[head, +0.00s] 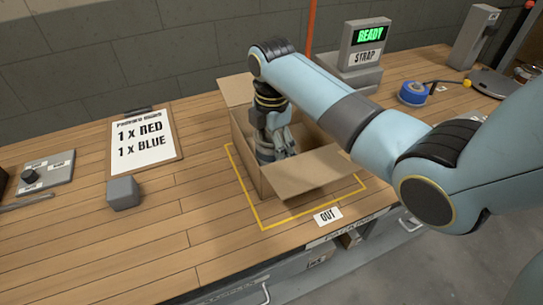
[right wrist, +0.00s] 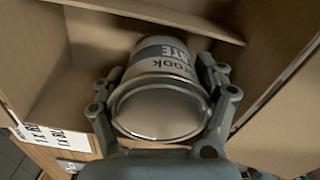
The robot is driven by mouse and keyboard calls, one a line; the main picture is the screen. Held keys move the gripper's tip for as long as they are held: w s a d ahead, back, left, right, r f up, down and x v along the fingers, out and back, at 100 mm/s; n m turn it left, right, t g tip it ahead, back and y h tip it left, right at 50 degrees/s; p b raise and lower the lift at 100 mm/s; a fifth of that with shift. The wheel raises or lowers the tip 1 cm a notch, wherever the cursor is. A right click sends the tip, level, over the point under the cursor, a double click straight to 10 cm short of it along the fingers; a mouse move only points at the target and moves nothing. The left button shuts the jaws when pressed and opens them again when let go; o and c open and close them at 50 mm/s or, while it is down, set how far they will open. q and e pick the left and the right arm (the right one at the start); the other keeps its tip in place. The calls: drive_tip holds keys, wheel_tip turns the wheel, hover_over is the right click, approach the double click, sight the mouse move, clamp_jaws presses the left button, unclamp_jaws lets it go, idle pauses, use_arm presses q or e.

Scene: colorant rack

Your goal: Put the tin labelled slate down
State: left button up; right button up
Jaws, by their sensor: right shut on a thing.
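The tin (right wrist: 158,112) shows in the right wrist view, a pale metal can with a grey-blue band. Its label is partly cut off, with "rook" and "TE" readable. My right gripper (right wrist: 158,92) is shut on it, with a finger on each side. In the head view my right gripper (head: 276,148) reaches down inside an open cardboard box (head: 305,172), and the tin is mostly hidden there by the fingers and box walls. I cannot tell whether the tin touches the box floor. My left gripper is not in view.
The box stands inside a yellow outline (head: 246,203) by the "OUT" label (head: 328,216), flaps open. A clipboard (head: 145,143) reads 1 x RED, 1 x BLUE. A grey block (head: 122,193) stands left; a READY/STRAP display (head: 365,45) stands behind.

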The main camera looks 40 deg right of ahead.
sight(271, 158)
drive_tip(key=shift+f, duration=1.75)
drive_tip(key=shift+f, duration=0.1)
drive_tip(key=o, duration=1.3)
wheel_tip(271, 158, up, 12)
drive_tip(key=shift+s+r, duration=0.1)
drive_tip(key=shift+r, duration=0.05)
